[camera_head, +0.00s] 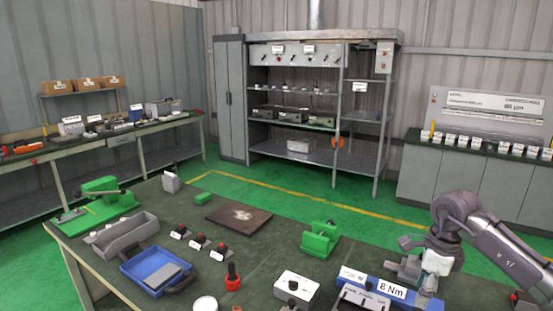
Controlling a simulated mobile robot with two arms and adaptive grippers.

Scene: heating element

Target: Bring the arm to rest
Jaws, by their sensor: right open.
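My right arm comes in from the right edge and bends over the front right part of the green-topped table (270,200). My right gripper (427,290) points down at the right end of a blue case labelled "8 Nm" (375,283). The fingers are small and partly merge with the things behind them; the gripper is open, and I see nothing held in it. I cannot tell whether it touches the case. My left gripper is not in view.
Near the arm are a white box with a black knob (297,286), a green clamp (317,240) and a red-and-black tool (232,277). A blue tray (130,270) and a brown board (239,218) lie further left. Shelving (345,160) and a side bench (490,185) stand behind.

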